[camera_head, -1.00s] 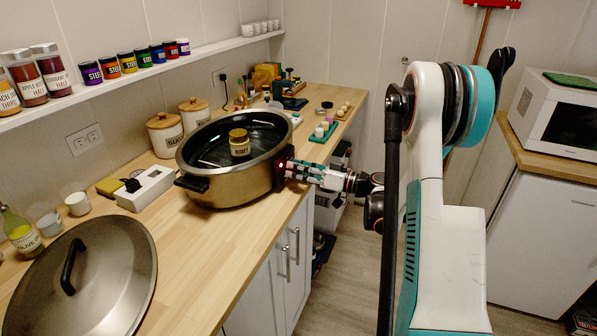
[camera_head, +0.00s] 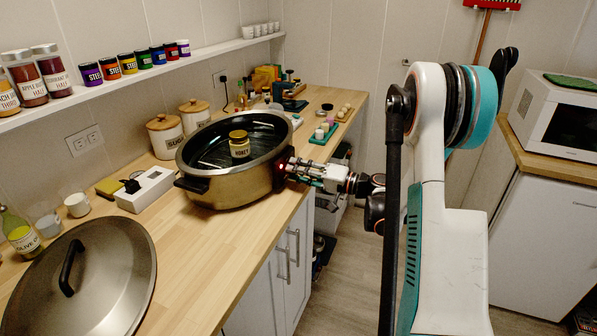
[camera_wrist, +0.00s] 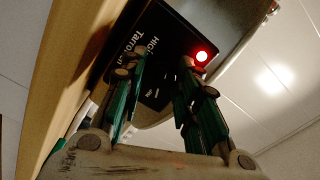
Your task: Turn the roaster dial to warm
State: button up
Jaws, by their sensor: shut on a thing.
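The roaster (camera_head: 235,192) is a large gold-brown pan with a dark interior, standing open near the counter's front edge. My gripper (camera_head: 288,168) is at its right side, against the dark control panel. In the wrist view, the black panel (camera_wrist: 178,38) carries white lettering, partly readable as "High", and appears tilted. A red light (camera_wrist: 202,56) glows beside one fingertip. My gripper's two fingers (camera_wrist: 165,72) are closed on the dial, which is dark and mostly hidden against the panel. I cannot read which mark the dial points to.
A honey jar (camera_head: 239,146) stands inside the roaster. The large lid (camera_head: 105,275) lies on the counter at the front left. A white box (camera_head: 146,190), cups and canisters (camera_head: 164,136) stand nearby.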

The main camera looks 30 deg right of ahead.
jog(key=shift+m, duration=0.4)
jog(key=o, duration=1.1)
jog(key=shift+c, duration=0.2)
jog(key=v, duration=1.2)
